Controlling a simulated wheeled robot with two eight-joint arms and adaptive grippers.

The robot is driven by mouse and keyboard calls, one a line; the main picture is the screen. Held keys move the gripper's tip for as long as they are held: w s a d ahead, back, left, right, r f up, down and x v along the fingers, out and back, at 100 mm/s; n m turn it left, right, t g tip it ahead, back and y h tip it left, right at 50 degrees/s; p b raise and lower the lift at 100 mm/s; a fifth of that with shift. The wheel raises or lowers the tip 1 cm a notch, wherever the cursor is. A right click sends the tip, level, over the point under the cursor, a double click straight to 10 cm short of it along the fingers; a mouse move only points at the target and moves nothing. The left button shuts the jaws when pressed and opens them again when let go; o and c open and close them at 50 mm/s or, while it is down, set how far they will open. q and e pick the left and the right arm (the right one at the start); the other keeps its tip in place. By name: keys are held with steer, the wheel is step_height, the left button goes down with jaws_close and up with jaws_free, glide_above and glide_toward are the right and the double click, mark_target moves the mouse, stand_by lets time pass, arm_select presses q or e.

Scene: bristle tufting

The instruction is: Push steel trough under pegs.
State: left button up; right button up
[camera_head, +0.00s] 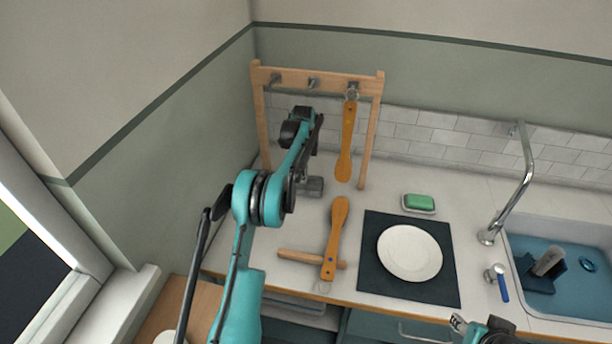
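The wooden peg rack (330,77) stands at the back left of the counter, with several grey pegs along its top bar. An orange wooden paddle (348,140) hangs from the right peg. A small grey metallic piece (314,187) is on the counter below the rack; I cannot tell whether it is the steel trough. My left gripper (315,150) is in front of the rack, above that piece. Its fingers are mostly hidden by my forearm. My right gripper (472,326) is at the bottom edge, only partly in view.
A second wooden paddle (336,230) lies by a wooden rod (297,257) at the counter front. A white plate (410,253) rests on a dark mat (377,283). A green sponge (420,202) lies behind it. The blue sink (581,300) and tap (520,181) are right.

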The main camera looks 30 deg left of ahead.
mark_target(329, 200)
arm_select(q)
steer(key=shift+f, duration=0.1)
step_height(329, 200, down, 8)
steer(key=b, duration=0.2)
steer(key=shift+r+b, duration=0.2)
steer(key=shift+b, duration=0.1)
jaws_close()
steer(key=shift+d, duration=0.1)
steer(key=shift+w+d, duration=0.35)
steer(key=shift+d, duration=1.25)
steer(key=shift+w+d, duration=0.35)
steer(key=shift+d, duration=1.25)
steer(key=shift+w+d, duration=0.35)
steer(key=shift+d, duration=1.25)
